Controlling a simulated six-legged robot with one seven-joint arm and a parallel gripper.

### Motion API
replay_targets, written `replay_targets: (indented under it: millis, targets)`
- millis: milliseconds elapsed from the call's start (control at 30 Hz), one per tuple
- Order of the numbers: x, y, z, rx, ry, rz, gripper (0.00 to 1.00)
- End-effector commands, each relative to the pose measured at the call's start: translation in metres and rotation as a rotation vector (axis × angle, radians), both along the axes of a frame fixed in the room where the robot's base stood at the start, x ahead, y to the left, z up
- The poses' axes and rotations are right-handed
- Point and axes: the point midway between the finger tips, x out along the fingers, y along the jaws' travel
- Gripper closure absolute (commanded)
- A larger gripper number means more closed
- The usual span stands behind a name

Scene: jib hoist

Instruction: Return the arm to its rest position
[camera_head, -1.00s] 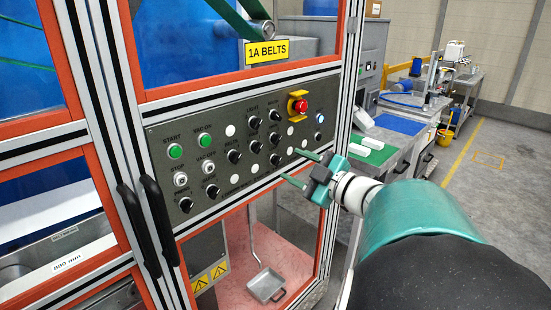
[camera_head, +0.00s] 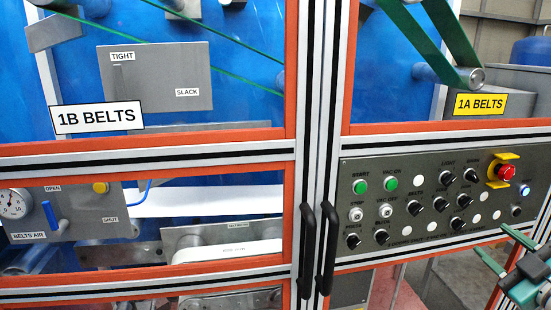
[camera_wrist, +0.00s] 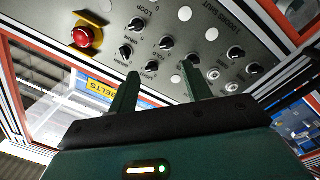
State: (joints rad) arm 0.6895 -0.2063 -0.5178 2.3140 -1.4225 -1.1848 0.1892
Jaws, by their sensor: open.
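My gripper (camera_head: 502,256) is at the lower right in the head view, in front of the right end of the grey control panel (camera_head: 403,247). Its two green fingers are apart with nothing between them. In the wrist view my gripper (camera_wrist: 160,88) also shows open and empty, its fingers pointing toward the panel (camera_wrist: 140,14). The panel appears turned over there, with black knobs beyond the fingertips and the red emergency button (camera_wrist: 87,37) at the upper left. I cannot tell how large the gap between the fingertips and the panel is. Most of my arm is out of the head view.
Two black door handles (camera_head: 317,250) stand out from the frame left of the panel. Orange-edged windows surround it. Behind the left ones are a tight/slack plate (camera_head: 155,76), a gauge (camera_head: 13,203) and a blue lever (camera_head: 50,216). A yellow belts sign (camera_head: 480,104) hangs above the panel.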

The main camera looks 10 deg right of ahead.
Motion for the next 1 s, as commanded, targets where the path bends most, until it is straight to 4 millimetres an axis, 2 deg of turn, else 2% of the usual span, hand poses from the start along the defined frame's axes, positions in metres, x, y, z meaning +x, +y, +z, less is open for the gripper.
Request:
replay_targets:
  millis: [100,267,367,533,667,767,900,1000]
  targets:
    - [0.026,0.006,0.013,0.019,-0.013,-0.096,0.51]
    - [0.054,0.020,0.022,0.113,0.004,-0.261,0.51]
    - [0.065,0.037,0.018,0.198,0.048,-0.342,0.51]
    - [0.070,0.083,-0.004,0.363,0.185,-0.440,0.51]
    - [0.062,0.134,-0.030,0.488,0.345,-0.473,0.51]
    - [0.048,0.181,-0.053,0.573,0.498,-0.473,0.51]
    - [0.013,0.251,-0.084,0.659,0.740,-0.441,0.51]
    - [-0.013,0.291,-0.098,0.689,0.887,-0.410,0.51]
